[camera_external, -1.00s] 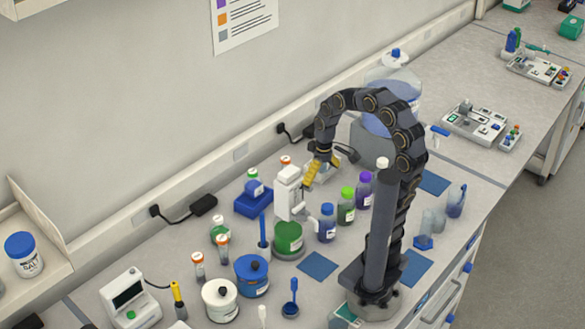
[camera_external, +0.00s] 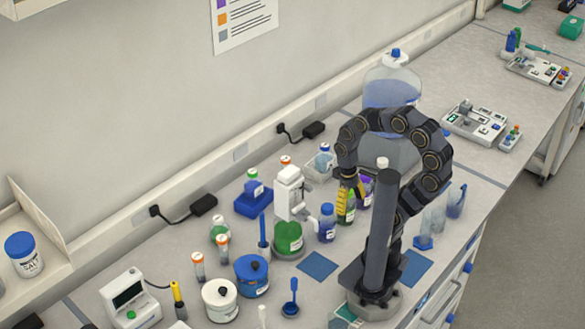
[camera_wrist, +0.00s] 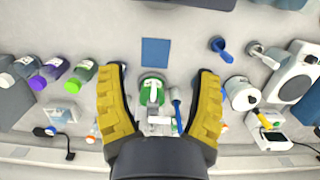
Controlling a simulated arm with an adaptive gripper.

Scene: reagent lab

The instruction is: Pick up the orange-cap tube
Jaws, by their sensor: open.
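Two orange-cap tubes stand upright close together in the external view, one at the left (camera_external: 198,268) and one just right of it (camera_external: 222,248). A third orange cap (camera_external: 286,160) shows behind the white stand device, its body mostly hidden. My gripper (camera_external: 345,208) hangs fingers down beside the green-cap bottle (camera_external: 350,192), well to the right of the two tubes. In the wrist view, the yellow fingers are spread with nothing held between them (camera_wrist: 160,78). A bit of orange (camera_wrist: 92,134) shows left of the left finger, and another (camera_wrist: 223,127) beside the right finger, partly hidden.
A blue pot (camera_external: 252,275) and a white pot (camera_external: 220,301) are close to the tubes. A blue mat (camera_external: 318,265) lies clear in front.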

